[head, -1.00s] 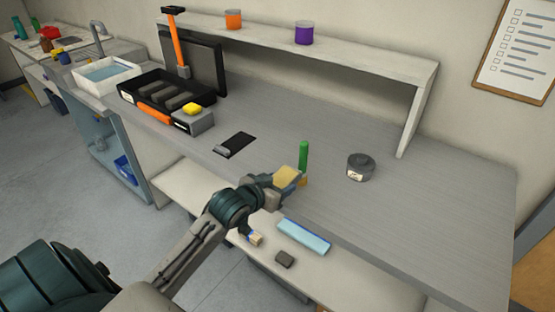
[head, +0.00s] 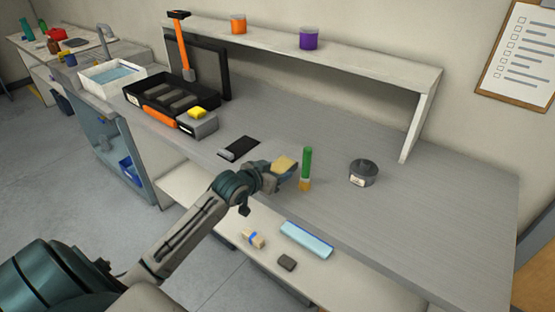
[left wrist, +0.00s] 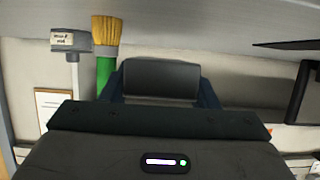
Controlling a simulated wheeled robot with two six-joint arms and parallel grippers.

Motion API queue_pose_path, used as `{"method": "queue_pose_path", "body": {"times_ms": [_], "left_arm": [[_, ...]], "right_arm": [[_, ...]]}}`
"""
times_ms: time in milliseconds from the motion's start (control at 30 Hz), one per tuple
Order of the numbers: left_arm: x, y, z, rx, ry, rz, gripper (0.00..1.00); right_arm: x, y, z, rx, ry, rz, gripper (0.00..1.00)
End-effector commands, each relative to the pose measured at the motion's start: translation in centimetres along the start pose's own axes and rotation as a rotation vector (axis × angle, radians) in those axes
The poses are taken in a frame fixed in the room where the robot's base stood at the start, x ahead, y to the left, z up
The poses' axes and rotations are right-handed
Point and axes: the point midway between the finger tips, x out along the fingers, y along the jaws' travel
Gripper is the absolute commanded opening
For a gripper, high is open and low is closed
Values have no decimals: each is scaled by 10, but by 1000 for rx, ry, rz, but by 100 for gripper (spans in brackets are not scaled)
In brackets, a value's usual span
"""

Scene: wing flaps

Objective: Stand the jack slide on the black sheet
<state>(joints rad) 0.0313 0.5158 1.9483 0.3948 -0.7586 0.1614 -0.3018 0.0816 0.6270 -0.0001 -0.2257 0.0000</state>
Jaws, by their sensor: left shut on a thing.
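My left gripper (head: 288,172) is above the front part of the grey workbench (head: 420,205), right of the black sheet (head: 244,146). In the left wrist view it is shut on a dark grey block (left wrist: 161,78) between blue fingers; this may be the jack slide, but I cannot tell for sure. A tan patch shows at the gripper in the head view; I cannot tell whether it belongs to the held thing. The black sheet lies flat with a small grey piece (head: 227,155) at its near left corner. My right gripper is out of view.
A green-handled brush (head: 307,165) stands bristles down close right of the gripper. A round grey tin (head: 363,173) is farther right. A black tray (head: 172,98) and grey box with a yellow top (head: 198,122) lie left. Bench between sheet and shelf is clear.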

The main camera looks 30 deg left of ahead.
Motion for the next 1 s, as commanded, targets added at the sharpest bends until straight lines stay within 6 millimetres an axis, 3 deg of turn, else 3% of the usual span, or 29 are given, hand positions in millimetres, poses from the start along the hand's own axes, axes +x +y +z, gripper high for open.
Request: {"method": "queue_pose_path", "body": {"times_ms": [233,633,767,1000], "left_arm": [[44,-34,-17,-2,5,-1,1],[74,-56,-25,-1,5,0,1],[81,-55,-5,-2,0,0,1],[86,-56,5,0,5,-1,1]], "right_arm": [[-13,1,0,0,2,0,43],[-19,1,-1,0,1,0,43],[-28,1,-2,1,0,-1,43],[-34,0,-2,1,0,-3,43]]}}
